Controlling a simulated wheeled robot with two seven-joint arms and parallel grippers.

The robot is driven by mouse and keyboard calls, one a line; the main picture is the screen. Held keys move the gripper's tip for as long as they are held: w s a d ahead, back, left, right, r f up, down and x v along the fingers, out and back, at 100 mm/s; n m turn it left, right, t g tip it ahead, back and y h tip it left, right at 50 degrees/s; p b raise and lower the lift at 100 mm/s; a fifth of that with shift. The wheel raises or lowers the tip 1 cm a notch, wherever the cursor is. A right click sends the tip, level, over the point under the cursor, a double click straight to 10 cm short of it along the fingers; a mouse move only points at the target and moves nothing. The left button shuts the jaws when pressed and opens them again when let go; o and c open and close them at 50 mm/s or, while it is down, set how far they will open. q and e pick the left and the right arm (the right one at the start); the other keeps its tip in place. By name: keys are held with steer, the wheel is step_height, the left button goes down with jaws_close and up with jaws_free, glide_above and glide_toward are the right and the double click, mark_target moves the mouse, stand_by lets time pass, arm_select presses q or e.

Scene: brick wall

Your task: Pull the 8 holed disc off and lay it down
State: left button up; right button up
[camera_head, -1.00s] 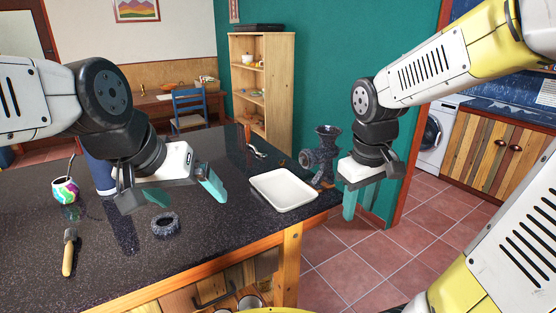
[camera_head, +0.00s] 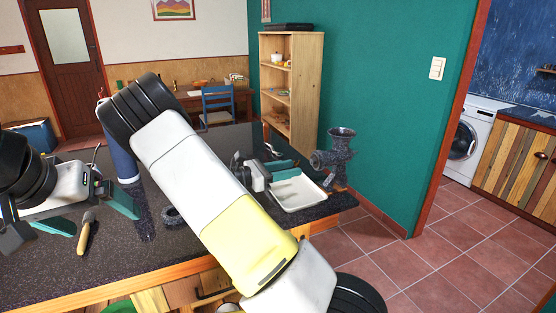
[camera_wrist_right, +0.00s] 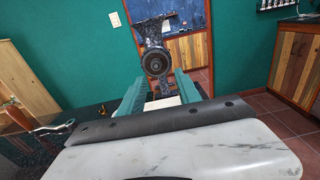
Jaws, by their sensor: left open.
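A dark speckled meat grinder (camera_head: 338,155) stands at the table's far right corner. In the right wrist view its round front (camera_wrist_right: 155,62) faces me, with a dark disc and a central hub; its holes are too small to count. My right gripper (camera_head: 285,170) is at the grinder's left, above the tray. In the right wrist view its teal fingers (camera_wrist_right: 158,90) are apart and empty, short of the disc. My left gripper (camera_head: 90,213) is open and empty over the table's left part. A dark ring (camera_head: 171,215) lies on the table, partly hidden by my right arm.
A white tray (camera_head: 306,197) lies on the dark table before the grinder. A brush with a wooden handle (camera_head: 86,234) lies at the left. A blue cylinder (camera_head: 123,163) stands behind it. A wooden-handled utensil (camera_wrist_right: 18,115) shows in the right wrist view.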

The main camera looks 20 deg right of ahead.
mark_target(311, 162)
steer(key=shift+w+a+r, duration=0.1)
steer(key=shift+w+a, duration=0.15)
steer(key=shift+w, duration=0.05)
steer(key=shift+d, duration=0.1)
steer(key=shift+w+d, duration=0.2)
steer(key=shift+d, duration=3.3)
steer(key=shift+a, duration=0.1)
jaws_close()
